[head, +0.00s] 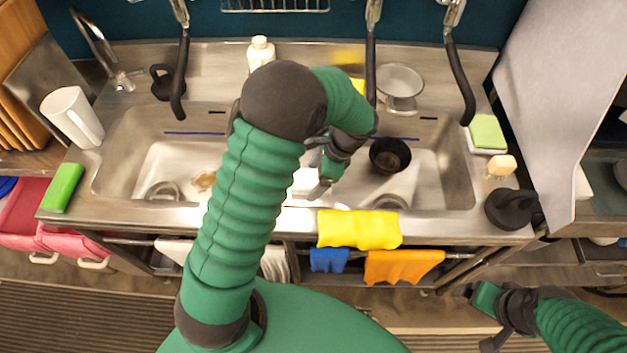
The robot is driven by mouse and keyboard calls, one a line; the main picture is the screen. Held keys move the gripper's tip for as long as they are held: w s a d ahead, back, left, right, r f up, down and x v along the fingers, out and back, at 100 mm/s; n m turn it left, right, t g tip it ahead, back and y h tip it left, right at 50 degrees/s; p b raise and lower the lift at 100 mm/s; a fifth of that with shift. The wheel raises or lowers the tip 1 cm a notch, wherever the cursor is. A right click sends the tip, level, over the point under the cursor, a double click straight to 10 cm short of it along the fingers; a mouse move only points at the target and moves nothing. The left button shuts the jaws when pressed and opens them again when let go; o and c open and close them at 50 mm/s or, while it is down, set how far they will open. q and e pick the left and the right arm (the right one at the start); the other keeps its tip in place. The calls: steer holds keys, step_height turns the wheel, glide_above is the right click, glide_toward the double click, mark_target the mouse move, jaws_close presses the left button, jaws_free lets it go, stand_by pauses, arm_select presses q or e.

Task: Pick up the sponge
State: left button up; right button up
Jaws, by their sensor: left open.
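A bright green block that looks like a sponge (62,187) lies on the counter's left front corner. A paler green sponge-like block (488,132) sits on a white base at the right side of the sink. I cannot tell which one the task means. My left gripper (322,186) is open over the middle of the sink, between the two basins and apart from both blocks. My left arm hides part of the sink behind it. My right gripper (477,312) is low at the bottom right, below the counter front, away from both blocks; its jaws are unclear.
A white cup (72,116) leans at the left. A yellow cloth (358,229) hangs over the front edge. A black object (510,208) and a yellow-topped item (502,166) stand at the right.

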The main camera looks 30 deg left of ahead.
arm_select(q)
steer(key=shift+s+a+f, duration=0.1)
steer(key=shift+a+f, duration=0.15)
steer(key=shift+f, duration=0.2)
steer(key=shift+a+f, duration=0.15)
steer(key=shift+a, duration=0.3)
arm_select(e)
steer(key=shift+a+r, duration=0.1)
steer(key=shift+a, duration=0.4)
arm_select(q)
steer(key=shift+d, duration=0.1)
